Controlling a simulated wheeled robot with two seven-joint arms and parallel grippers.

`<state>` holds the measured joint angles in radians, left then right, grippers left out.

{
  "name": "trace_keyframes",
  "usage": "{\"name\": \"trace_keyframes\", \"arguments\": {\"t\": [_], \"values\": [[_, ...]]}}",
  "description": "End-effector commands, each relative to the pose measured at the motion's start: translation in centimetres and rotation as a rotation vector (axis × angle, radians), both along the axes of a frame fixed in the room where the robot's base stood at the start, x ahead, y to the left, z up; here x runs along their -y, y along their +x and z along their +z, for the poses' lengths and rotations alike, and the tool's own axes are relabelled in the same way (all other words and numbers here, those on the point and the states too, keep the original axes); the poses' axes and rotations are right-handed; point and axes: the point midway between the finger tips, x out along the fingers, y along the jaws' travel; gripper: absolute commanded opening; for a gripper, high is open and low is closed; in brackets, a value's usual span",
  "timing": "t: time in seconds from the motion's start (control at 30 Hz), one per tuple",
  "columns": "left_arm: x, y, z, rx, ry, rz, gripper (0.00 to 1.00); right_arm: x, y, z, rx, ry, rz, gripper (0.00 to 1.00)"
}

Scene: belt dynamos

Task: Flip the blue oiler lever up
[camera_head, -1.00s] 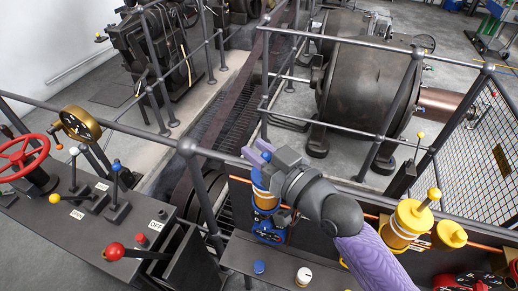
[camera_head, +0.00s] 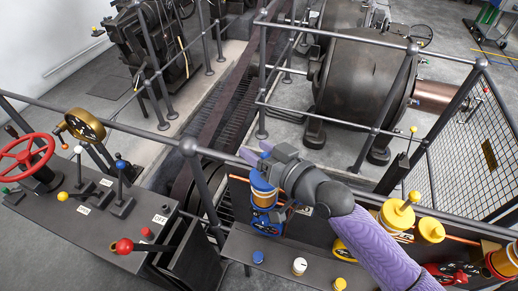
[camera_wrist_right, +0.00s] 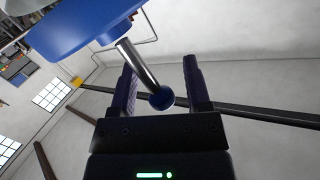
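The blue oiler (camera_head: 263,192) stands at the left end of the dark panel, with an amber body and a blue cap. My right gripper (camera_head: 256,156) is at its top, seen from behind the wrist, and covers the lever in the head view. In the right wrist view, the oiler's blue cap (camera_wrist_right: 80,22) is at the upper left. Its lever (camera_wrist_right: 130,58) is a metal rod ending in a blue ball. The ball sits between the open fingers of my right gripper (camera_wrist_right: 162,85), with gaps visible at both sides. My left gripper is not in view.
A dark railing (camera_head: 188,147) runs just behind the panel. Yellow oilers (camera_head: 397,214) stand to the right, near my right forearm. A control desk (camera_head: 60,215) with a red wheel (camera_head: 27,157) and levers is at the left. A shelf (camera_head: 240,242) with coloured buttons lies in front.

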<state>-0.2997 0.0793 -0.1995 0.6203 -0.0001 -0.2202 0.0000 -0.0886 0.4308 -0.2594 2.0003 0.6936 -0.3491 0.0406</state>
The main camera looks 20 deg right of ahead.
Motion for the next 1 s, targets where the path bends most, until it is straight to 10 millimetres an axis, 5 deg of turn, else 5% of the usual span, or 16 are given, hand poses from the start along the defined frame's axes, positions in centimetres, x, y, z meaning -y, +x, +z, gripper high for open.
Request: {"name": "trace_keyframes", "arguments": {"t": [0.3,0.7,1.0], "values": [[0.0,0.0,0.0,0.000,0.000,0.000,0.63,0.2,-0.3,-0.1,-0.001,-0.002,0.000,0.64],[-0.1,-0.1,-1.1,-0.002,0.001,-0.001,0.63,4.0,-7.4,0.8,-0.005,-0.004,0.001,0.64],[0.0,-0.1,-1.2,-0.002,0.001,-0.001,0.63,4.8,-8.7,1.3,0.000,0.000,0.001,0.64]]}}
